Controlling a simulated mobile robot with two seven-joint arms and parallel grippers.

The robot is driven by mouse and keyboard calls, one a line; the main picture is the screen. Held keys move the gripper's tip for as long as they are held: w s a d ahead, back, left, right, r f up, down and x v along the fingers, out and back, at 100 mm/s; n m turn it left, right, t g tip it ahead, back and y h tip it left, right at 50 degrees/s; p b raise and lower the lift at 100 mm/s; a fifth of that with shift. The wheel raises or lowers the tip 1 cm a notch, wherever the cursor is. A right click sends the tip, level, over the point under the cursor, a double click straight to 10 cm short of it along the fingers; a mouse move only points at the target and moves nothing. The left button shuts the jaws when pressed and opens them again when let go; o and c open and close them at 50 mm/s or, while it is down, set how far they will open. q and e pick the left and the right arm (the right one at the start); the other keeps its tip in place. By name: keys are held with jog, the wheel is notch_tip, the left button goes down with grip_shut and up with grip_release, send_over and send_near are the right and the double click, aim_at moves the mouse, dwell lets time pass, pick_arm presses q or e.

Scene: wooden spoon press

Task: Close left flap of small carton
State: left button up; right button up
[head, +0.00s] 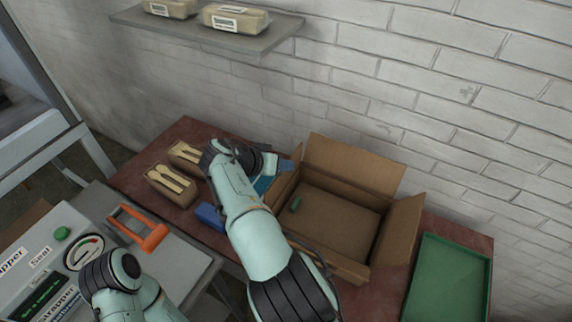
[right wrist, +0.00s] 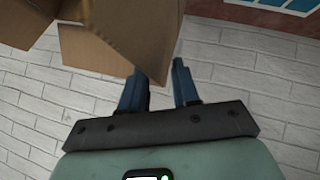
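The small carton (head: 340,207) is an open brown cardboard box on the red-brown table. Its back flap (head: 356,164) stands up and its right flap (head: 398,230) leans outward. The left flap (head: 284,187) stands at the left side, partly hidden by my right arm. A small green item (head: 295,204) lies inside. My right gripper (head: 286,165) is at the carton's back left corner, beside the left flap. My left gripper is out of view.
Two boxes of wooden spoons (head: 170,186) (head: 185,154) and a blue item (head: 210,216) stand left of the carton. A green tray (head: 447,280) lies at right. A machine with an orange handle (head: 140,229) is at left. A shelf (head: 205,36) hangs on the brick wall.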

jog(key=v, duration=1)
jog(key=shift+r+p, duration=0.2)
jog(key=shift+p, duration=0.2)
jog(key=shift+s+a, duration=0.1)
